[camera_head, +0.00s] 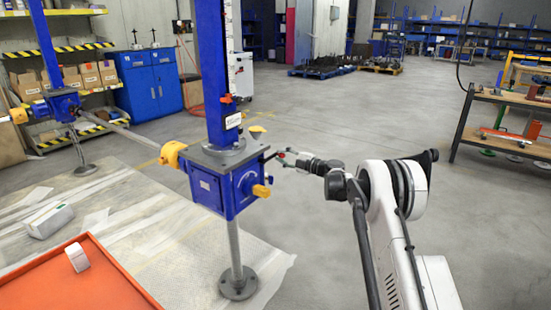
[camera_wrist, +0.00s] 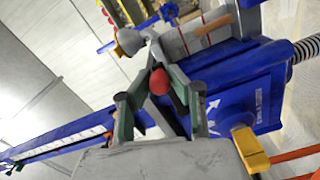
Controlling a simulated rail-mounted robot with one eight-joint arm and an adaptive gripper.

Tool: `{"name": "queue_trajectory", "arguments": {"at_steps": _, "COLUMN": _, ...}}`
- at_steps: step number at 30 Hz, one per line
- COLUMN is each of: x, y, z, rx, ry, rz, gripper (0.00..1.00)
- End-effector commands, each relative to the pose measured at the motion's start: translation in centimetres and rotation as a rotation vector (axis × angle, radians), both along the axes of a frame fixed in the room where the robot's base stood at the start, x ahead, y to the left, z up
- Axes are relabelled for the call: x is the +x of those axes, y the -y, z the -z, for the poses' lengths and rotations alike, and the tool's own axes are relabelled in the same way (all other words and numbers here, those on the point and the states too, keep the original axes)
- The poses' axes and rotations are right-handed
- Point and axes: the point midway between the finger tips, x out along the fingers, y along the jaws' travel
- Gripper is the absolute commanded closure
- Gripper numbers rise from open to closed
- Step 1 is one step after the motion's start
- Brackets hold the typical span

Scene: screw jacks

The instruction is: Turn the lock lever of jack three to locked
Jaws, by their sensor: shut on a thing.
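A screw jack with a blue gearbox (camera_head: 211,192) and a tall blue column (camera_head: 213,75) stands in the middle of the head view. Its blue housing also shows in the wrist view (camera_wrist: 255,92). I cannot read a number that marks it as jack three. A lever with a red ball knob (camera_wrist: 159,82) is at the jack's upper side. My gripper (camera_head: 284,158) is at the jack's right, level with the top of the gearbox. In the wrist view its fingers are shut on the red knob. The lever's arm is largely hidden by the fingers.
A yellow-orange shaft end (camera_head: 261,191) projects from the gearbox, just below my gripper. A second jack (camera_head: 62,104) stands at the back left, joined by a shaft (camera_head: 118,133). An orange table (camera_head: 110,285) is at front left. The floor to the right is open up to a workbench (camera_head: 500,115).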

Motion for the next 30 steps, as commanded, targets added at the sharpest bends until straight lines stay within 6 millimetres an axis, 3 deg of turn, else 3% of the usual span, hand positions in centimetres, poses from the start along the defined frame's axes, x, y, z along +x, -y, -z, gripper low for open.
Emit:
{"name": "queue_trajectory", "arguments": {"at_steps": 10, "x": 0.0, "y": 0.0, "z": -0.1, "rx": 0.000, "ry": 0.002, "rz": -0.001, "gripper": 1.00}}
{"name": "queue_trajectory", "arguments": {"at_steps": 11, "x": 0.0, "y": 0.0, "z": -0.1, "rx": 0.000, "ry": 0.002, "rz": -0.001, "gripper": 0.79}}
{"name": "queue_trajectory", "arguments": {"at_steps": 15, "x": 0.0, "y": 0.0, "z": -0.1, "rx": 0.000, "ry": 0.002, "rz": -0.001, "gripper": 0.64}}
{"name": "queue_trajectory", "arguments": {"at_steps": 23, "x": -0.1, "y": 0.1, "z": -0.1, "rx": 0.001, "ry": 0.001, "rz": 0.000, "gripper": 0.64}}
{"name": "queue_trajectory", "arguments": {"at_steps": 30, "x": -1.9, "y": 2.4, "z": -0.1, "rx": 0.001, "ry": 0.001, "rz": 0.003, "gripper": 0.64}}
